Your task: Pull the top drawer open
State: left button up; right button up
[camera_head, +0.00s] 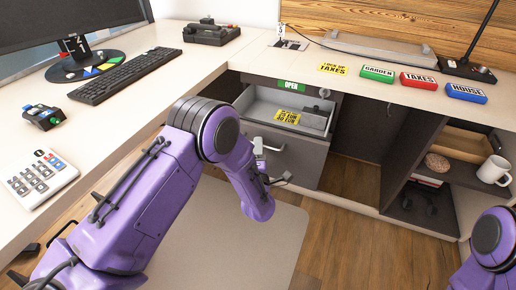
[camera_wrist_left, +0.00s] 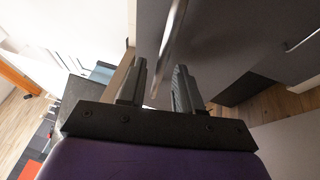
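The top drawer (camera_head: 262,133) of the grey cabinet under the desk stands pulled out, its inside showing, with a yellow label (camera_head: 287,117) in it. Its pale metal handle (camera_head: 268,147) is on the front, partly behind my left arm. In the left wrist view my left gripper (camera_wrist_left: 158,85) has its two fingers apart, with a metal handle bar (camera_wrist_left: 172,40) reaching between them. I see gaps beside the bar, so it does not look clamped. In the head view the left fingers are mostly hidden by the arm. My right gripper is out of view.
A green OPEN label (camera_head: 291,86) sits above the drawer. The desk holds a keyboard (camera_head: 124,76), calculator (camera_head: 40,178) and colored label blocks (camera_head: 419,83). Right of the drawer is an open space, then shelves with a mug (camera_head: 493,170). A pale mat (camera_head: 270,235) lies on the wooden floor.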

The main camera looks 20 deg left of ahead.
pick_arm(q)
jog(key=v, duration=1)
jog(key=shift+s+p, duration=0.25)
jog(key=shift+p, duration=0.1)
jog(key=shift+d, duration=0.15)
